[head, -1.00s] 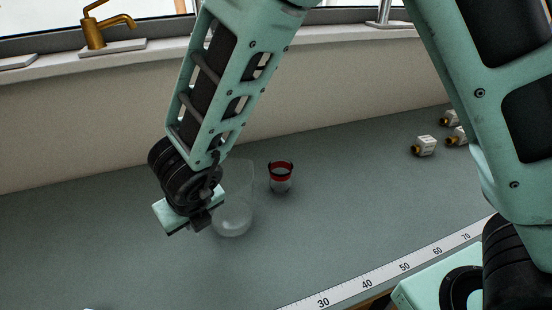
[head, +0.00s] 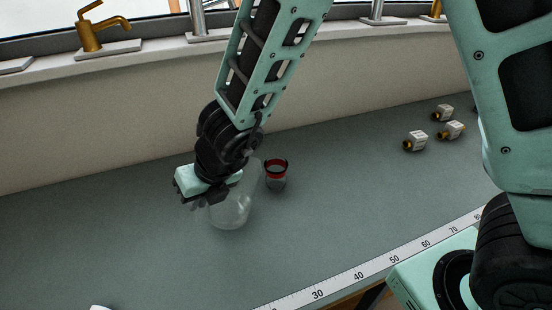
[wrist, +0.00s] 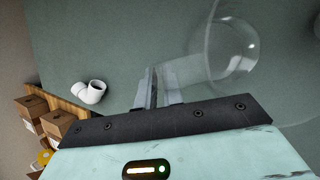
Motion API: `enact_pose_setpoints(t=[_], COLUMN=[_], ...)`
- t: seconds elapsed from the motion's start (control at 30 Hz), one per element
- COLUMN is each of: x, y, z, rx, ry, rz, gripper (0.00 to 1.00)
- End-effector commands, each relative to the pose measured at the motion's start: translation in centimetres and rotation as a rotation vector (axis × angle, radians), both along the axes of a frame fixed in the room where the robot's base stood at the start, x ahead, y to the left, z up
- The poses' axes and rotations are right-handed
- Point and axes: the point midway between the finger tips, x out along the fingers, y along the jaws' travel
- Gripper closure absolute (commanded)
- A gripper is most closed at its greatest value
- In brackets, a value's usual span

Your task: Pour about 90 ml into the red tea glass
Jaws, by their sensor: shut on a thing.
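The red tea glass (head: 276,180) stands upright on the grey-green counter, a small clear glass with a red band near its dark rim. A clear see-through jug (head: 230,212) is just left of it, its top leaning right toward the glass. My gripper (head: 218,192) is shut on the jug at its left side; the exact grip is hard to see. In the wrist view the jug's round clear wall (wrist: 222,62) is right of the close-set fingers (wrist: 155,90). I cannot make out the liquid level in the jug or glass.
Several small white-and-brass fittings (head: 416,140) lie at the back right. A measuring strip (head: 360,275) runs along the front edge. A brass tap (head: 95,35) stands on the sill. The wrist view shows a white pipe elbow (wrist: 90,92) and cardboard boxes (wrist: 57,122). The counter's middle right is clear.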

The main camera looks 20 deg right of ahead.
Motion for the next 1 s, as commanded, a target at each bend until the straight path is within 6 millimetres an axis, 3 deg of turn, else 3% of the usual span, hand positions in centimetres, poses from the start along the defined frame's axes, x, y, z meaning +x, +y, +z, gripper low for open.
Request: enact_pose_setpoints(t=[0.07, 0.5, 1.0], x=[0.3, 2.0, 3.3], y=[-0.7, -4.3, -6.9], z=[1.1, 3.2, 7.4], rx=[0.044, 0.302, 0.578], ry=[0.02, 0.139, 0.259], rz=[-0.004, -0.006, -0.003], gripper=[1.0, 1.0, 1.0])
